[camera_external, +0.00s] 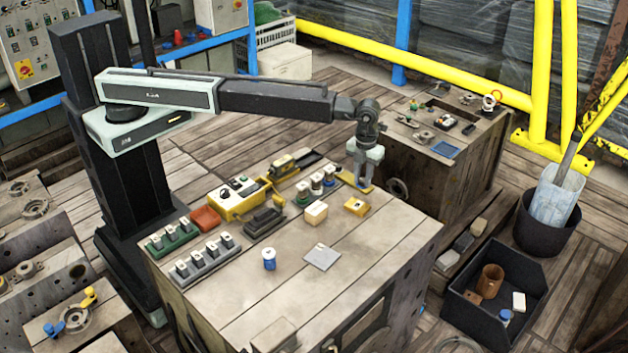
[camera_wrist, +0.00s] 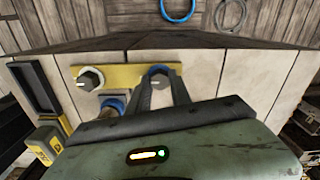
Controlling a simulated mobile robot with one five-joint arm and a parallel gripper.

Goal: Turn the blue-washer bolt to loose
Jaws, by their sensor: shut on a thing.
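The yellow bar also shows in the external view (camera_external: 346,178), at the table's far right edge. My gripper (camera_external: 364,187) points down over the bar's right end. In the wrist view my gripper (camera_wrist: 162,88) has its fingers on either side of the bolt head, shut on it. The fingers hide part of the head, so its turn angle is unclear. Another grey-headed bolt (camera_wrist: 90,80) sits at the bar's left end.
The table's front right is clear.

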